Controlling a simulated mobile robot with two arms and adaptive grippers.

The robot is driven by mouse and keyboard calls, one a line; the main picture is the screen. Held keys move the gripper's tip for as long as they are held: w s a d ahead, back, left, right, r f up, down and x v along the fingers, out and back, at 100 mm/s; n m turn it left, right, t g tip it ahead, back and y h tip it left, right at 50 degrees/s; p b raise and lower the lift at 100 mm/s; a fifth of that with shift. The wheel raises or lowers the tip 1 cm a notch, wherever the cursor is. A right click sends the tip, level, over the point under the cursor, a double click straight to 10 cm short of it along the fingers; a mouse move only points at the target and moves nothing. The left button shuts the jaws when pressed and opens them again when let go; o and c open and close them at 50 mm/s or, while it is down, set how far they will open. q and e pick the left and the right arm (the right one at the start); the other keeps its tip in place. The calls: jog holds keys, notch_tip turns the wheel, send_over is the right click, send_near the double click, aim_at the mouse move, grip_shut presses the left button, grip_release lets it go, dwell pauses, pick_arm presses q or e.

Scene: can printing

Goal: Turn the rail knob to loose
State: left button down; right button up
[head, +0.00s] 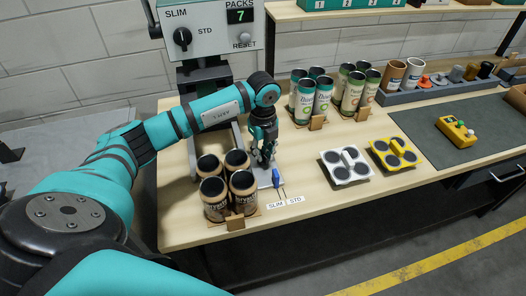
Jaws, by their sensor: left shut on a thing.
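My left gripper (263,156) points down over a grey metal plate (262,178) on the table, behind and right of the brown cans. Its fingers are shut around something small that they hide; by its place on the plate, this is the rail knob. How far the knob is turned cannot be seen. A blue pointer (277,178) stands just in front and right of the fingers, by the SLIM (275,205) and STD (295,199) labels. My right gripper is not in view.
Several brown cans (214,199) stand close left of the gripper. Behind are green cans (305,101) and pale cans (353,92). A white holder (344,173) and a yellow holder (381,149) lie right. A machine panel (209,29) with a dial stands behind. Wood between gripper and white holder is clear.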

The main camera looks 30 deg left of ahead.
aim_at(263, 154)
pick_arm(q)
jog(key=shift+w+r, duration=0.1)
jog(key=c, duration=1.4)
grip_release()
jog(key=shift+o, duration=0.2)
notch_tip(263, 154, up, 12)
